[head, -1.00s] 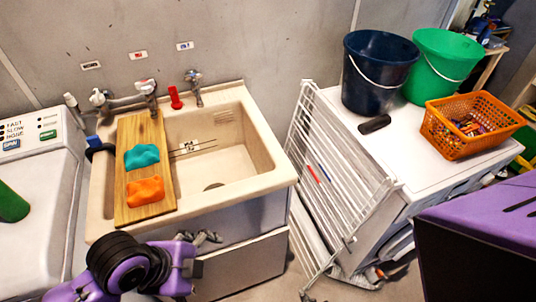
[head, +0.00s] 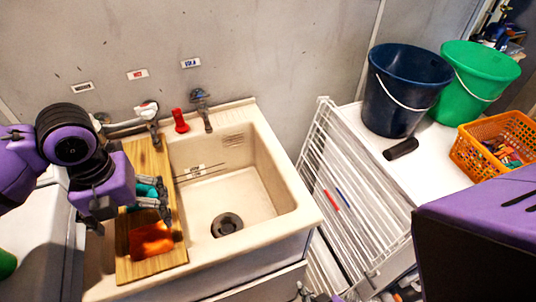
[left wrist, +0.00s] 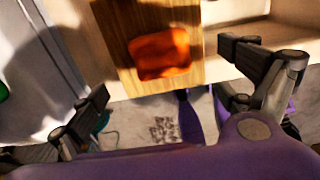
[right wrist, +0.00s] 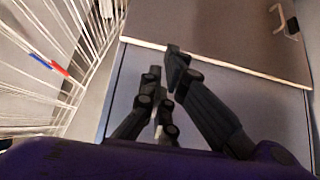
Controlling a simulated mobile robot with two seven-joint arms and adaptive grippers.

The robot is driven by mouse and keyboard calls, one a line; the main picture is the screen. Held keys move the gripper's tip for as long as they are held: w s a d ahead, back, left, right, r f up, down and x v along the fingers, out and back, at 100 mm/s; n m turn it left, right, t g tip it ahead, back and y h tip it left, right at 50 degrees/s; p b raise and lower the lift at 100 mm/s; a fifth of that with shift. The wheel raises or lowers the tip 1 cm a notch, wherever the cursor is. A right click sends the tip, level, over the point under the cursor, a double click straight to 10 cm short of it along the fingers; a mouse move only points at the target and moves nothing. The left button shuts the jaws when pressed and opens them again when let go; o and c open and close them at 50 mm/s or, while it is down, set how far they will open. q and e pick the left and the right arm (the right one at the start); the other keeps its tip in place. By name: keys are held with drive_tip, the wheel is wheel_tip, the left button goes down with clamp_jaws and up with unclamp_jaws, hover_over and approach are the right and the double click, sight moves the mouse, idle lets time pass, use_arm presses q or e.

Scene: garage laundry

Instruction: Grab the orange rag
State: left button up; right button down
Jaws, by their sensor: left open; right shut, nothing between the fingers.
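The orange rag (head: 151,241) lies crumpled on the front end of the wooden board (head: 133,271) across the sink's left side. It also shows in the left wrist view (left wrist: 160,53), on the board between and beyond the spread fingertips. My left gripper (head: 161,197) is open and empty above the board, just behind the rag in the head view, and seems apart from it. A teal rag (head: 146,189) lies behind the orange one, partly hidden by my left gripper. My right gripper (right wrist: 162,66) is shut and empty in front of a grey cabinet front.
The sink basin (head: 261,198) is open right of the board, with taps (head: 204,110) and a red object (head: 180,121) behind. A white drying rack (head: 345,185) stands right of the sink. A navy bucket (head: 402,92), green bucket (head: 474,80) and orange basket (head: 497,147) stand beyond.

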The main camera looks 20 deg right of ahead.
sight(143, 232)
use_arm(q)
drive_tip(key=shift+s+f, duration=0.25)
drive_tip(key=shift+f, duration=0.8)
wheel_tip(143, 232, down, 4)
drive_tip(key=shift+w+r, duration=0.15)
drive_tip(key=shift+f, duration=0.35)
use_arm(e)
drive_tip(key=shift+s+d+f, duration=0.2)
drive_tip(key=shift+s+d, duration=0.05)
drive_tip(key=shift+s, duration=0.35)
use_arm(q)
drive_tip(key=shift+c, duration=0.4)
drive_tip(key=c, duration=1.2)
use_arm(e)
drive_tip(key=shift+a, duration=0.2)
use_arm(q)
drive_tip(key=shift+r, duration=0.1)
drive_tip(key=shift+c, duration=0.2)
